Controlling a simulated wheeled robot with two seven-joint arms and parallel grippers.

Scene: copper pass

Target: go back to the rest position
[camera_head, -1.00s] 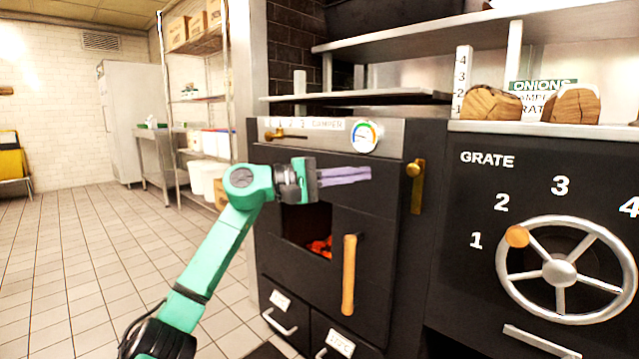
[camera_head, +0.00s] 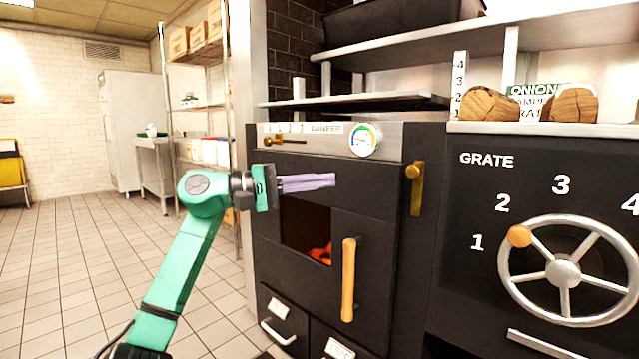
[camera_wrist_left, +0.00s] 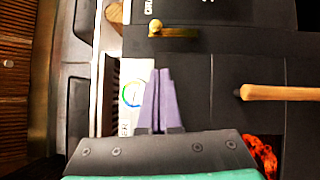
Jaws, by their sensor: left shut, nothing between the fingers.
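My left gripper (camera_head: 308,183) is in front of the upper part of the black oven (camera_head: 350,200), below the damper strip and left of the round gauge (camera_head: 364,139). Its purple fingers are shut together with nothing between them. In the left wrist view the fingers (camera_wrist_left: 161,98) point toward the oven front, over part of the gauge (camera_wrist_left: 133,94). The fingers appear clear of the oven's wooden door handle (camera_head: 348,280). My right gripper does not show.
A brass latch (camera_head: 415,188) and a grate wheel (camera_head: 563,272) with an orange knob are to the right. Glowing coals (camera_head: 321,253) show in the oven window. Shelves (camera_head: 355,101) jut out above the oven. Open tiled floor (camera_head: 90,250) lies to the left.

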